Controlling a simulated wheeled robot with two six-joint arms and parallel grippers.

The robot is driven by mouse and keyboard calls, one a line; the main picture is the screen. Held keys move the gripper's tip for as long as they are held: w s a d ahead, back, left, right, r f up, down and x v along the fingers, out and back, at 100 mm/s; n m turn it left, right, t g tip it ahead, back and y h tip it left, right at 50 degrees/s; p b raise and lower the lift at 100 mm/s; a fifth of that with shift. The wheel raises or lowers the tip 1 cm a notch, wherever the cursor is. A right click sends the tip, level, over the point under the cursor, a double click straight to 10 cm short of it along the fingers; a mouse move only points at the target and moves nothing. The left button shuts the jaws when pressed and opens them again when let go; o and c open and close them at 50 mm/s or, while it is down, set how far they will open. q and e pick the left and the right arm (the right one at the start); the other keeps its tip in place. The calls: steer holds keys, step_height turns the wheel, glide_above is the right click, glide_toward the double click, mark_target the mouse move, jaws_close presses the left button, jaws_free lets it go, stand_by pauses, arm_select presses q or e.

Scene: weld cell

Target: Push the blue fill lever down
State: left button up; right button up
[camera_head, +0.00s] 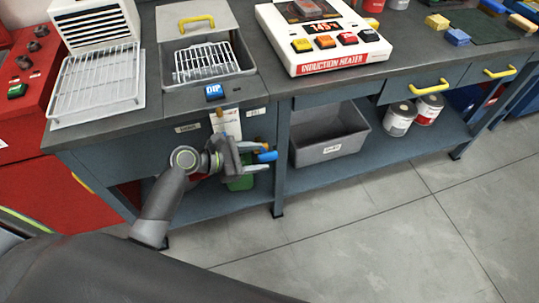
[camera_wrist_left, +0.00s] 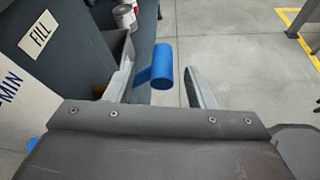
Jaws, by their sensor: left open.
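The blue fill lever (camera_head: 267,156) sticks out from the front of the bench, below the dip tank. In the left wrist view the lever's blue cylindrical end (camera_wrist_left: 163,66) shows between the two fingers, with a visible gap to the right finger; contact with the left finger cannot be told. My left gripper (camera_head: 262,158) is open around the lever's end, and its fingers also show in the wrist view (camera_wrist_left: 160,75). The lever's mount is partly hidden by the left finger and gripper. My right gripper is in neither view.
A FILL label (camera_wrist_left: 40,34) and a white gauge card (camera_head: 230,123) are on the bench front. A grey bin (camera_head: 328,150) and paint cans (camera_head: 399,120) stand on the lower shelf. The dip tank (camera_head: 172,85) is above. The floor in front is clear.

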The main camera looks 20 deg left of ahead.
mark_target(265, 156)
arm_select(q)
steer(key=shift+x, duration=2.25)
steer(key=shift+c, duration=0.2)
